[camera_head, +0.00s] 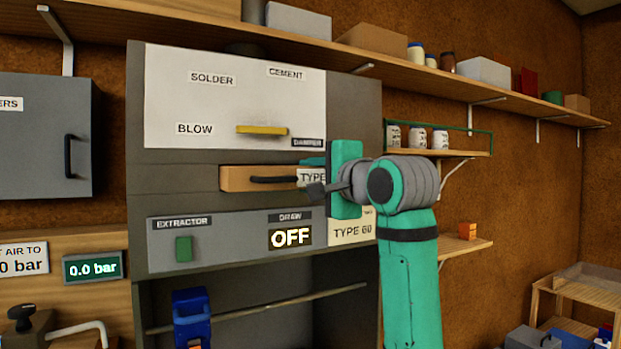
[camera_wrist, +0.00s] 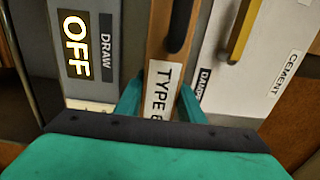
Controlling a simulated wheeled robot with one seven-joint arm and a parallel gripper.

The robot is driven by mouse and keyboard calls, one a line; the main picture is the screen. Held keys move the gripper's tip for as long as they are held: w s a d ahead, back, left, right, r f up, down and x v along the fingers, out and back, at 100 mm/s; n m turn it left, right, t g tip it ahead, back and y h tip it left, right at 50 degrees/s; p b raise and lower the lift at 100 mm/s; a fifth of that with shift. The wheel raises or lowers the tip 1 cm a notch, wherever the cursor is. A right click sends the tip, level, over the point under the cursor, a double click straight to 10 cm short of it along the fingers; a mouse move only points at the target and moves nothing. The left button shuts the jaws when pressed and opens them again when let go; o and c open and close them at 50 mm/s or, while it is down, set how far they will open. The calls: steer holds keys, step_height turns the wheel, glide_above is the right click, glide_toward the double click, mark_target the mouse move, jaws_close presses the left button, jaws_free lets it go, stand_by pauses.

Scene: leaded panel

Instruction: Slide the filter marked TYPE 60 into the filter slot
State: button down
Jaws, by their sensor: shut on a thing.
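The filter (camera_head: 235,180) is a wooden block with a dark handle and a white label; "TYPE" reads clearly and the number is partly covered. It lies level across the dark band between the white upper panel and the grey lower panel, standing out from the cabinet front. My gripper (camera_head: 312,177) is shut on its right end. In the wrist view, the teal fingers of my gripper (camera_wrist: 160,97) flank the labelled end of the filter (camera_wrist: 158,45). The slot opening is hidden behind the filter, so I cannot tell how deep it sits.
A yellow handle (camera_head: 262,130) sticks out above the filter, beside the DAMPER label. Below are a green EXTRACTOR switch (camera_head: 183,249), a DRAW display reading OFF (camera_head: 290,237) and a TYPE 60 plate (camera_head: 352,230). A shelf (camera_head: 400,157) with jars is at right.

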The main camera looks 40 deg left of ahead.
steer(key=shift+a, duration=0.15)
steer(key=c, duration=1.1)
jaws_free()
steer(key=shift+w, duration=0.1)
steer(key=v, duration=2)
steer(key=shift+c, duration=0.6)
